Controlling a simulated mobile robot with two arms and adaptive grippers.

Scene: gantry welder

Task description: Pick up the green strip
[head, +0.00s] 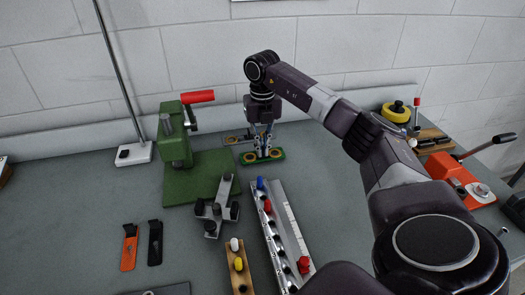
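The green strip (278,154) lies on the grey bench near the back wall, just right of the green press. It has a gold ring near each end. My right gripper (263,149) points straight down over the middle of the strip, and its fingertips reach down to it. The fingers hide part of the strip's middle. They look slightly apart, but I cannot tell whether they grip the strip. My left gripper is not in view.
A green press (176,150) with a red handle stands close left of my gripper. A grey clamp block (217,208) and a silver rail with coloured knobs (283,232) are in front. An orange toggle clamp (462,180) stands right. The bench's left part is mostly clear.

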